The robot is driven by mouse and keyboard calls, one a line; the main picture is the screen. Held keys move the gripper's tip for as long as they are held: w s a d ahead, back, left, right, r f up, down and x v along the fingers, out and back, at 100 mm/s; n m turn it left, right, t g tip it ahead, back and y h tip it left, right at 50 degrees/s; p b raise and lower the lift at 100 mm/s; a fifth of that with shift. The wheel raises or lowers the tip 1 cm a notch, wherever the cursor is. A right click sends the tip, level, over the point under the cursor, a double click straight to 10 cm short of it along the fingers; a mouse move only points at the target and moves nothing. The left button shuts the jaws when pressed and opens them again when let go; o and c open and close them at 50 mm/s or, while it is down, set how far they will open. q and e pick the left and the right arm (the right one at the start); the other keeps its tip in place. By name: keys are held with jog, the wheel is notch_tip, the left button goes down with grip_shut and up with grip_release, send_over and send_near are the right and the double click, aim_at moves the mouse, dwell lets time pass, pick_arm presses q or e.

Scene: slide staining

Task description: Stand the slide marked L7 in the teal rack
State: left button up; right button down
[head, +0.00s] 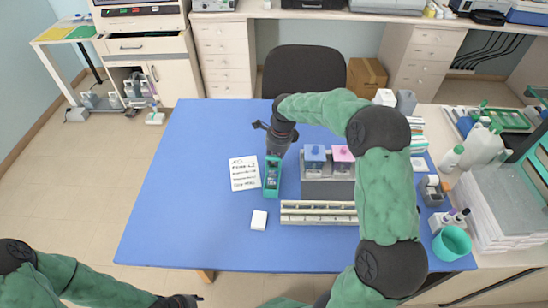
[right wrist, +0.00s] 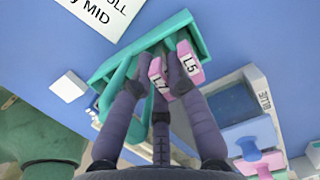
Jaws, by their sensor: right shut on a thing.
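The teal rack (head: 271,189) stands on the blue table beside a paper note; it also shows in the right wrist view (right wrist: 108,72). My right gripper (head: 273,152) points down over the rack's far end. In the right wrist view it is shut on the slide marked L7 (right wrist: 157,78), whose pink label shows between the fingers. The slide marked L5 (right wrist: 188,62), also pink-labelled, stands in the rack close beside it. L7's lower part is hidden, so I cannot tell whether it sits in a slot. My left gripper (head: 180,301) is at the bottom edge, its jaws unclear.
Right of the rack is a grey holder (head: 326,187) with a blue jar (head: 314,155) and a pink jar (head: 342,155). A long pale slide tray (head: 318,218) lies in front. A white block (head: 259,220) and the note (head: 244,173) lie nearby. The table's left side is clear.

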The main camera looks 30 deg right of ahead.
jog(key=shift+f, duration=0.25)
dwell(0.5)
jog(key=c, duration=1.1)
grip_release()
jog(key=shift+c, duration=0.2)
notch_tip(320, 180, up, 12)
jog(key=s+d, duration=0.1)
jog(key=shift+d, duration=0.2)
